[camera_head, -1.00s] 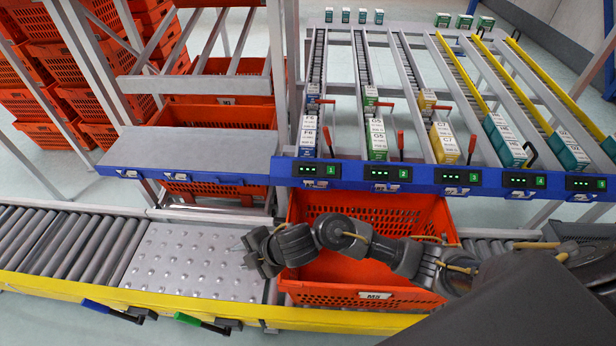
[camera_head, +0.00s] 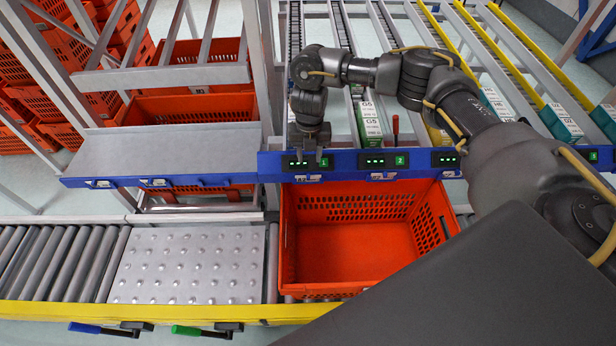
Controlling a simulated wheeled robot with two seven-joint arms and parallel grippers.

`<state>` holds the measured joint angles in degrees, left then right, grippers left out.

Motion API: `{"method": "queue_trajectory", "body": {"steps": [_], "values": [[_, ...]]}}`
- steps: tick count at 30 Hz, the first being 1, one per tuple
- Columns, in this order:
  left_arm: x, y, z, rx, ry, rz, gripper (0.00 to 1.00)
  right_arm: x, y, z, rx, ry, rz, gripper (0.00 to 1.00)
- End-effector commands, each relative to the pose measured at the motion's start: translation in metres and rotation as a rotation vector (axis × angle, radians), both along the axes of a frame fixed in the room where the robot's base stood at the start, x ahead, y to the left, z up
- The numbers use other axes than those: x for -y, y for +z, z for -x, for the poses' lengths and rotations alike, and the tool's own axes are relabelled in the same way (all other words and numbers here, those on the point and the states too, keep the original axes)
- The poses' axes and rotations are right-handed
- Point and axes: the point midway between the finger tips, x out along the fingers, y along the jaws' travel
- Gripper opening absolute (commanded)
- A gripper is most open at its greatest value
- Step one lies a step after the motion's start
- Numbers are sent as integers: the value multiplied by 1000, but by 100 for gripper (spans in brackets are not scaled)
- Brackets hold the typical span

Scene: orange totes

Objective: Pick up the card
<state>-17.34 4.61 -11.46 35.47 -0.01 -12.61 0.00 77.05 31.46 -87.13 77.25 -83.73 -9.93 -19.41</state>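My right gripper (camera_head: 309,160) points down in front of the first lane, at the blue rail (camera_head: 225,167) beside the display marked 1 (camera_head: 305,162). A small pale label card (camera_head: 308,178) sits on the rail just under that display, close below the fingertips. I cannot tell whether the fingers touch it or how far apart they are. Similar label cards hang under display 2 (camera_head: 383,176) and display 3 (camera_head: 448,173). The boxes in the first lane are hidden behind my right arm. My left gripper is not in view.
An empty orange tote (camera_head: 350,250) stands on the conveyor below the rail. A bare grey shelf (camera_head: 165,152) is at left, above a studded plate (camera_head: 190,262) and rollers (camera_head: 60,260). White-green boxes (camera_head: 368,122) stand in the second lane.

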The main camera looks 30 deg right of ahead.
Motion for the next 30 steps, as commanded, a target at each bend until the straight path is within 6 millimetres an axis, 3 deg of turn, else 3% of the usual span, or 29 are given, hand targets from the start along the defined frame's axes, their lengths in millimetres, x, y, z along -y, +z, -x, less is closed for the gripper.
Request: {"method": "queue_trajectory", "body": {"steps": [6,16,24,30], "values": [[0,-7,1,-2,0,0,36,-1,-38,1,-3,-2,-3,36],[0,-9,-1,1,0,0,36,0,-52,1,-1,-2,-2,36],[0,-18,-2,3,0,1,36,0,-92,0,-3,-4,-4,36],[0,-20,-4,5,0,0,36,0,-100,-1,0,-3,-3,36]]}}
